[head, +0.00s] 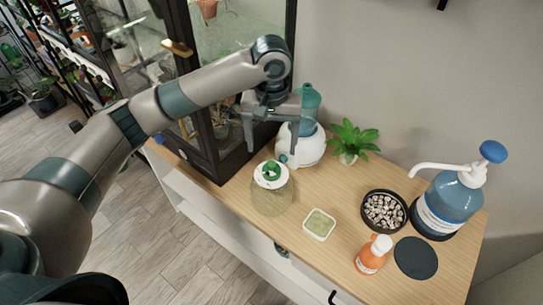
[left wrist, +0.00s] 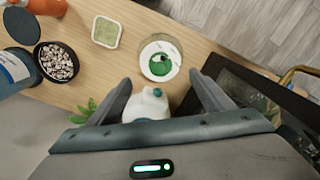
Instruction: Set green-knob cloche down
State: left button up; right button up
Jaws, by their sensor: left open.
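The green-knob cloche (head: 272,198) stands upright on the wooden cabinet top, near its front edge. It is a clear dome with a white top and a green knob; the left wrist view shows it from above (left wrist: 160,62). My left gripper (head: 271,146) is open and empty, above and behind the cloche in the head view. In the left wrist view its two fingers (left wrist: 164,88) are spread wide, with the cloche beyond their tips. Nothing is between the fingertips. My right gripper is in neither view.
A white-and-teal device (head: 312,150) stands close behind my left gripper, beside a small plant (head: 352,138). A dark-framed glass cabinet (head: 208,150) is at left. A square dish (head: 319,225), orange bottle (head: 372,257), black coaster (head: 415,258), pebble bowl (head: 384,210) and blue pump bottle (head: 448,200) stand right.

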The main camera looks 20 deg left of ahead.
pick_arm(q)
jog(key=shift+r, duration=0.85)
dwell(1.5)
dwell(0.3)
